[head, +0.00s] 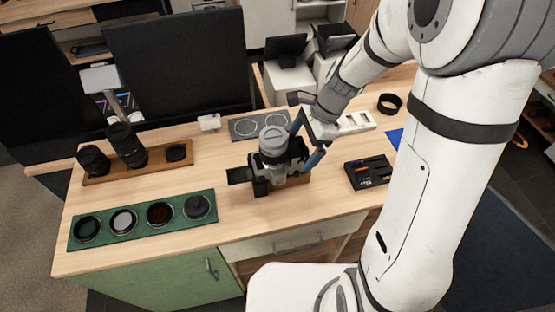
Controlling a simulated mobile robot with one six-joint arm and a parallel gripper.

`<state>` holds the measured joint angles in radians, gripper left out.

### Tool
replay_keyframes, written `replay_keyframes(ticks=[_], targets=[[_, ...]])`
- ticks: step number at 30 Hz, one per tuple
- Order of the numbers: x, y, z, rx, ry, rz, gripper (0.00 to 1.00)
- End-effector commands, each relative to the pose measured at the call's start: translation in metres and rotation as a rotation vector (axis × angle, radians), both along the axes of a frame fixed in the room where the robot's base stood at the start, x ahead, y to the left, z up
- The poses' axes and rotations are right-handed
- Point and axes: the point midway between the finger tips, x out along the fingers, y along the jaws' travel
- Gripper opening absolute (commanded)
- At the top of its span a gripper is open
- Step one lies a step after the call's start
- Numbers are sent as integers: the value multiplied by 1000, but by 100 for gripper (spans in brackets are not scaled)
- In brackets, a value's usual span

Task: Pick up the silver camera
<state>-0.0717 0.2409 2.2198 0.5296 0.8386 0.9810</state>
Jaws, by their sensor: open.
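The silver camera (273,143) stands near the middle of the wooden table, with a silver upper part and a dark lower body. A flat black piece sticks out at its left. The fingers are open and reach beside the dark part of the camera. I cannot tell whether they touch it. The camera's right side is partly hidden by the gripper.
A green tray (142,238) with several round filters lies front left. Behind it is a wooden tray (110,175) with black lenses. A grey mat (243,130) lies behind the camera. A black box (369,172) and black ring (389,104) are at right. The front middle tabletop is clear.

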Motion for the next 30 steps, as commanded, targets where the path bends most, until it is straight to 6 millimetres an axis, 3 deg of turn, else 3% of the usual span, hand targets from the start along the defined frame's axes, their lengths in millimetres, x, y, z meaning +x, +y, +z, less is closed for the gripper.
replay_keyframes(ticks=[11,20,30], targets=[[-3,20,-46,-1,2,4,100],[-3,22,-51,-2,-2,4,100],[-3,22,-51,-1,-1,5,73]])
